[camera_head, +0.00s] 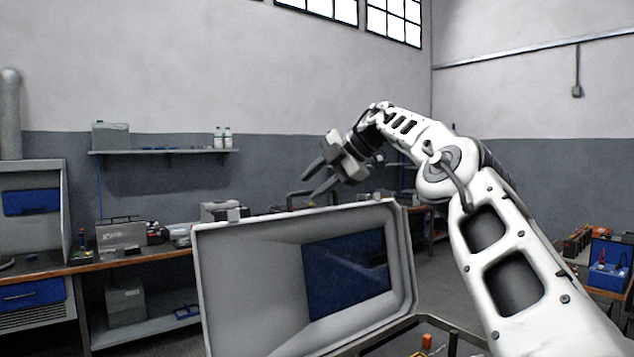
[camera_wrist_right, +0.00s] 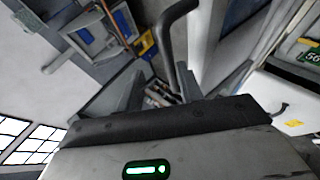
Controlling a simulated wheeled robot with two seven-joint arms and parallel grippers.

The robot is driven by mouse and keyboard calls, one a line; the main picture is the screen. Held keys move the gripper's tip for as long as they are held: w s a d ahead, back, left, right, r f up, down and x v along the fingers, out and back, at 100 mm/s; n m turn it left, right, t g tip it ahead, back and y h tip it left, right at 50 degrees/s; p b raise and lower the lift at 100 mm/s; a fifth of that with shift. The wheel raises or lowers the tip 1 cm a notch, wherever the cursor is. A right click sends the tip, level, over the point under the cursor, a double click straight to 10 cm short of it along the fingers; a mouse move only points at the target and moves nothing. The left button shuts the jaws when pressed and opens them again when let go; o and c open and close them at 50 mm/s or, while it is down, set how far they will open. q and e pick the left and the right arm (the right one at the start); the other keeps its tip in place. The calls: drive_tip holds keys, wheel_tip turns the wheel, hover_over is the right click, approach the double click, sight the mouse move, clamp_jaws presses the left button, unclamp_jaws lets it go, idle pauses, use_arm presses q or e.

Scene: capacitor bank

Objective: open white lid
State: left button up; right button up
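The white lid (camera_head: 250,290) of a case stands raised in the lower middle of the head view, its inside facing me with a dark blue panel (camera_head: 345,270) on it. A dark handle (camera_head: 293,199) shows at the lid's top edge. My right gripper (camera_head: 314,178) is just above and behind that edge, near the handle, fingers apart with nothing seen between them. In the right wrist view, its two fingers (camera_wrist_right: 158,90) are also apart, and a dark bent bar (camera_wrist_right: 172,45) shows beyond them. My left gripper is out of view.
A workbench (camera_head: 140,258) with boxes and tools stands at the left, under a wall shelf (camera_head: 165,152). An orange-topped part (camera_head: 426,342) shows in the case's base at the bottom. A blue box (camera_head: 608,265) sits at the far right. Open floor lies behind the lid.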

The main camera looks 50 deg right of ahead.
drive_tip(key=shift+r, duration=0.15)
drive_tip(key=v, duration=0.7)
drive_tip(key=shift+s, duration=0.25)
idle(0.3)
